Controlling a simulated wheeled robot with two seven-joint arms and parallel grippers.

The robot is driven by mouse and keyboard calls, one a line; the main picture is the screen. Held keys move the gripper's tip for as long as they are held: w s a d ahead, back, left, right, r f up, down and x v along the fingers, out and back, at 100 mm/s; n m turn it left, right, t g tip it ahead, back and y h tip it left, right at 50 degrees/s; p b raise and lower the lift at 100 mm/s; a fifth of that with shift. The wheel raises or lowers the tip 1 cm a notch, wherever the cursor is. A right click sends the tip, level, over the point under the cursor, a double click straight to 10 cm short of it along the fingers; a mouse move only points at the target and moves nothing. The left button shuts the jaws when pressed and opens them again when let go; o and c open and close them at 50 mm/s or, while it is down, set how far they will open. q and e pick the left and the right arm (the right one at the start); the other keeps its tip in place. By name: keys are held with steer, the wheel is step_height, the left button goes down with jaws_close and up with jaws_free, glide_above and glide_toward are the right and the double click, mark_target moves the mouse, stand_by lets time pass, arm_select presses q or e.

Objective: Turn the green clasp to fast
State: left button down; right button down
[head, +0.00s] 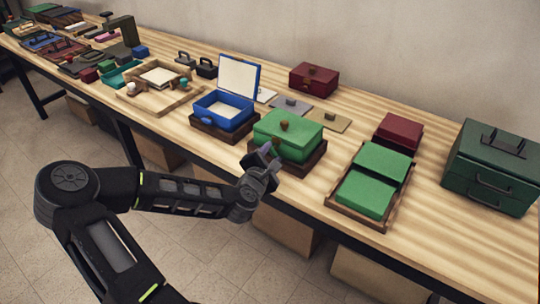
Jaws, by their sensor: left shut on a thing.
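A green box (300,131) with its lid down sits on a dark wooden base (313,163) near the table's front edge. A brown knob (284,126) stands on its lid. My left gripper (271,154) is at the front left face of this box, shut on the box's clasp. The jaws hide most of the clasp, so its turn cannot be read. My right gripper is not in view.
A blue box (226,109) with a raised lid stands left of the green box. To the right are a wooden tray (335,207) with two green pads, a dark red box (398,132) and a large green case (495,165). Several boxes crowd the far left.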

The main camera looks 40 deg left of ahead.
arm_select(q)
steer(key=m+b, duration=0.1)
steer(key=m+y+b, duration=0.1)
steer(key=shift+d+f+m+t, duration=0.2)
steer(key=shift+f+m+t, duration=0.2)
steer(key=shift+m+t+y+b, duration=0.4)
steer(key=shift+m+b, duration=0.45)
steer(key=shift+m, duration=0.25)
steer(key=c, duration=0.9)
jaws_free()
